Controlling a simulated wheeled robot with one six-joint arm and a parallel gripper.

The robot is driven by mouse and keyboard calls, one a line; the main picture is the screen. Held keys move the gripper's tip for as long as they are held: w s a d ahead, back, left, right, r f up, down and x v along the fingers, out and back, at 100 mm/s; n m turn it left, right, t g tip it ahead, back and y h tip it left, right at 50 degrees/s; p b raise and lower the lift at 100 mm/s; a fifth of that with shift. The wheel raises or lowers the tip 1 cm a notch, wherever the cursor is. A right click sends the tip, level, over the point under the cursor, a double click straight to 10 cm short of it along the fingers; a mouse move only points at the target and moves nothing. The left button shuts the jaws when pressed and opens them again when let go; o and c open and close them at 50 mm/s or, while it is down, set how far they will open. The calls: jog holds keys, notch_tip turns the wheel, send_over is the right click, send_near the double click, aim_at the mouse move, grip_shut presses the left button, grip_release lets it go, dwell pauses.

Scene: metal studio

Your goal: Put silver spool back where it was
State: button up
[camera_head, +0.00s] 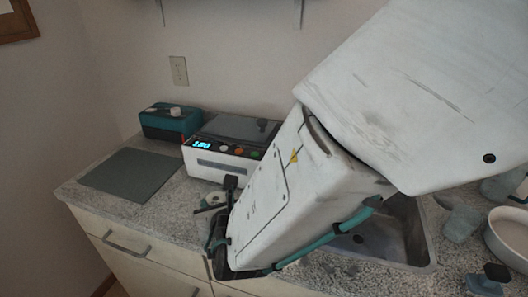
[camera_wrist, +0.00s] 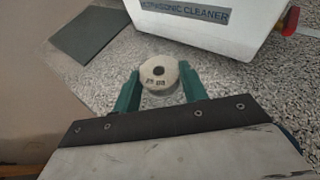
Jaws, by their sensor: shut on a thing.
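The silver spool (camera_wrist: 158,72) is a pale round disc with a dark centre hole and small dark markings on its face. It sits between the two teal fingers of my gripper (camera_wrist: 160,80), which is shut on it. In the head view the spool (camera_head: 213,200) is a small pale shape at the front of the ultrasonic cleaner, partly hidden by my gripper (camera_head: 214,208). It is over the speckled counter (camera_wrist: 110,82); I cannot tell whether it touches the counter.
The white ultrasonic cleaner (camera_head: 215,165) stands just behind the spool. A dark grey mat (camera_head: 128,173) lies to the left, with a teal box (camera_head: 168,124) behind it. A metal sink (camera_head: 385,240) and a white bowl (camera_head: 510,236) are to the right.

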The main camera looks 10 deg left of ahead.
jog(key=shift+w+a, duration=0.15)
jog(key=shift+w, duration=0.15)
jog(key=shift+f, duration=0.2)
jog(key=shift+a+f, duration=0.15)
jog(key=shift+f, duration=1.45)
jog(key=shift+f, duration=0.1)
jog(key=o, duration=1)
jog(key=shift+o, duration=0.2)
